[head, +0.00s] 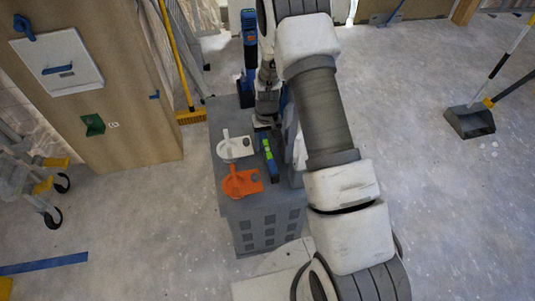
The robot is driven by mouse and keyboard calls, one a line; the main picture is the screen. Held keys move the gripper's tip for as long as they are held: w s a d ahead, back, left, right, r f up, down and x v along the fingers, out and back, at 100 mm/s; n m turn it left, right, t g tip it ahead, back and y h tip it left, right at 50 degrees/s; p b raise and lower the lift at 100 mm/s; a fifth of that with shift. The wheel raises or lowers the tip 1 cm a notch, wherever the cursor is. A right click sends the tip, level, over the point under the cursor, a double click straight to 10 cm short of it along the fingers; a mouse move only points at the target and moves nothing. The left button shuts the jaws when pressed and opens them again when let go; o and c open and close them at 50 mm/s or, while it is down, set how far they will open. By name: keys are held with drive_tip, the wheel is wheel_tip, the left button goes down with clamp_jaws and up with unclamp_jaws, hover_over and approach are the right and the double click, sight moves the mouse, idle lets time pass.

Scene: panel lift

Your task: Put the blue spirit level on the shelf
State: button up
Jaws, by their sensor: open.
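A small blue level-like tool with a bright green middle (268,157), probably the spirit level, lies on the top of a grey crate-like stand (228,205). My gripper (266,120) is over the far part of that stand, just beyond the tool's far end. It is open, small and partly hidden by my own arm. I cannot tell whether it touches the tool. I cannot make out a shelf for certain in this view.
An orange piece (242,181) and a white piece (235,146) lie left of the tool. A blue and black power tool (249,50) stands behind. Open floor and a dustpan (470,121) are right.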

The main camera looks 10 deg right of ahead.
sight(267, 149)
wheel_tip(267, 149, down, 4)
drive_tip(key=shift+s+f+b, duration=0.1)
drive_tip(key=shift+f+b, duration=0.15)
drive_tip(key=shift+b, duration=0.45)
drive_tip(key=shift+r, duration=0.1)
clamp_jaws()
